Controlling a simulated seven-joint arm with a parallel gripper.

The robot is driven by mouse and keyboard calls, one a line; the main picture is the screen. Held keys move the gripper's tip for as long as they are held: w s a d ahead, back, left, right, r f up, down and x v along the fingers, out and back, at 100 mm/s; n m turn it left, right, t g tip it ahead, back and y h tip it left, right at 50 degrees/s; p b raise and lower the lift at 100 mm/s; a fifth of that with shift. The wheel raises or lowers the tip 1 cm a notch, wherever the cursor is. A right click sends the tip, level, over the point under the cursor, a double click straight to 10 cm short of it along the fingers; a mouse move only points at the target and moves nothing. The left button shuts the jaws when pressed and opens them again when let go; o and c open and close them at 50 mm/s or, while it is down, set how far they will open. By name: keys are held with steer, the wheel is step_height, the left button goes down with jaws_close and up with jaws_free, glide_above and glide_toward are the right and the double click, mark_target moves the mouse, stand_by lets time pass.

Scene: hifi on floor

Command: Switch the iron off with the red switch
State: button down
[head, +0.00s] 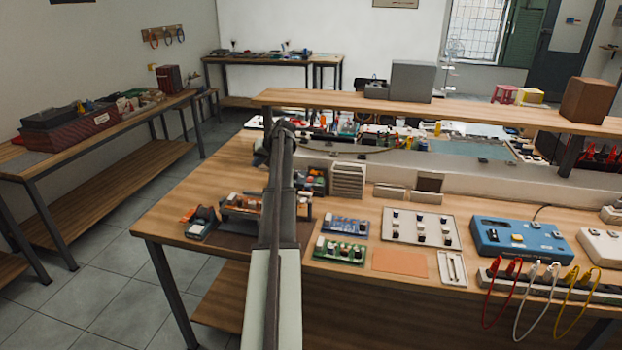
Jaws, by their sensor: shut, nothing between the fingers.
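I cannot pick out the iron or a red switch for certain. A small dark device with an orange part (201,221) lies at the left front of the workbench (170,221); it is too small to identify. My arm reaches forward from the bottom middle over the bench, and its far end is dark. I cannot make out my gripper's fingers. My arm hides a strip of the bench behind it.
A blue box with several knobs (520,238) stands at the right. A power strip (556,289) with red, white and yellow cables runs along the front edge. Green (340,250) and blue (345,226) boards lie right of my arm. A raised shelf (440,109) crosses behind.

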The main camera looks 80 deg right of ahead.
step_height(320, 180, up, 4)
steer(key=h, duration=0.2)
glide_above(312, 178)
steer(key=shift+a+m+g, duration=0.4)
steer(key=shift+a, duration=0.05)
steer(key=shift+f, duration=0.15)
steer(key=shift+d+f, duration=0.15)
steer(key=shift+f, duration=1.25)
steer(key=shift+d+f, duration=0.2)
steer(key=shift+f, duration=1.25)
steer(key=shift+d+f, duration=0.15)
steer(key=shift+f, duration=1.25)
steer(key=shift+f, duration=0.2)
steer(key=shift+f, duration=0.2)
